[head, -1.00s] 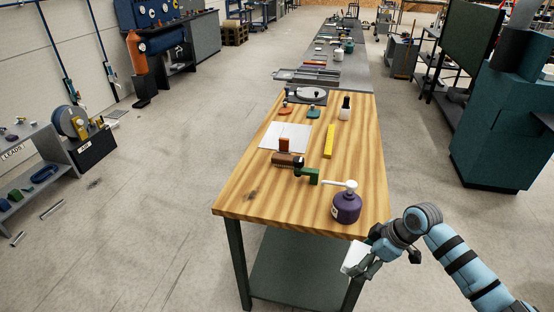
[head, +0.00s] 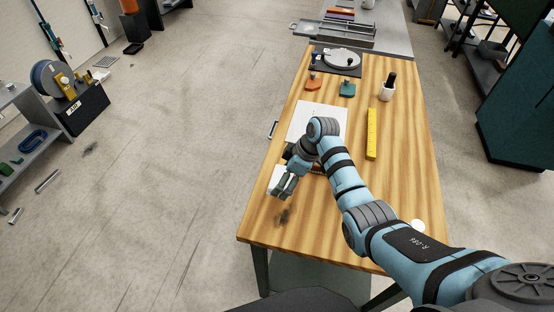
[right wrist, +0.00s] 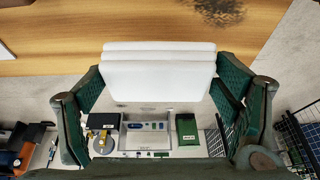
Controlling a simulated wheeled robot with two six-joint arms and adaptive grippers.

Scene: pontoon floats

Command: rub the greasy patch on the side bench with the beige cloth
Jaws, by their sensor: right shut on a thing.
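The greasy patch (head: 284,217) is a dark smudge on the near left part of the wooden bench (head: 325,235). It also shows at the top of the right wrist view (right wrist: 220,11). My right gripper (head: 281,190) is over the bench's left side, just beyond the patch in the head view. It is shut on a folded cloth (right wrist: 160,70), which looks nearly white here and also shows in the head view (head: 276,178). The cloth is apart from the patch; whether it touches the wood I cannot tell. My left gripper is not in view.
A white sheet (head: 318,117), yellow bar (head: 371,135), white bottle with a dark top (head: 387,90), orange piece (head: 312,83) and green piece (head: 346,90) lie farther back. A white pump top (head: 418,226) shows beside my right arm, which hides much behind it. The near left bench corner is clear.

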